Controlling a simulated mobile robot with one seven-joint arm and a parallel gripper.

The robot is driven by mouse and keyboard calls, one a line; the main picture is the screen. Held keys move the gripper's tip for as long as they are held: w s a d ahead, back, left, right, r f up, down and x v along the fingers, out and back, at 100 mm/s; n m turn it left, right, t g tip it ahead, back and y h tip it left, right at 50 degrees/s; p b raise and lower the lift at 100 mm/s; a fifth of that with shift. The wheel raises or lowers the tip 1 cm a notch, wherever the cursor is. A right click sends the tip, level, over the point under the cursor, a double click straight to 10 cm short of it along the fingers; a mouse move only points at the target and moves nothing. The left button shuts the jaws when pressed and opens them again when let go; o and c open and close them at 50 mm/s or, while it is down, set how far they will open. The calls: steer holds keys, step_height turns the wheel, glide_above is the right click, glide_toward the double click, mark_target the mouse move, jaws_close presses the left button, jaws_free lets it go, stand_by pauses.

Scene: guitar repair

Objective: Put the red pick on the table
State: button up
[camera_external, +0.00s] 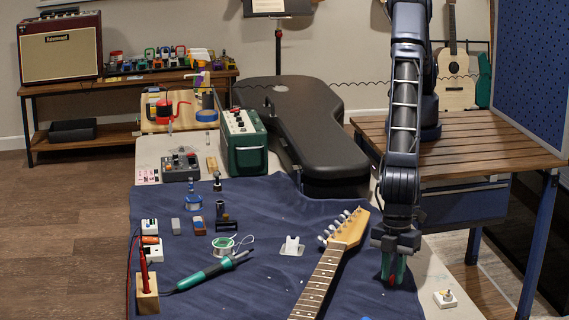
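My gripper (393,277) points straight down at the right edge of the blue cloth, to the right of the guitar headstock. Its teal fingers are close together. A small red piece, which looks like the red pick (392,281), shows at the fingertips. I cannot tell whether it is held between the fingers or lies on the cloth just under them. The workbench table (438,285) has a bare pale strip to the right of my gripper. A wooden slatted table (480,150) stands behind on the right.
A guitar neck (322,280) with its headstock (348,228) lies just left of my gripper. A small white block with a knob (445,298) sits on the pale strip. A black guitar case (300,125) and a green amplifier (241,140) stand farther back. A soldering iron (213,270) lies at left.

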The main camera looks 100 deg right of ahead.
step_height(320, 180, up, 12)
steer(key=d, duration=0.1)
steer(key=shift+s+d, duration=0.25)
stand_by(0.5)
steer(key=shift+r, duration=0.1)
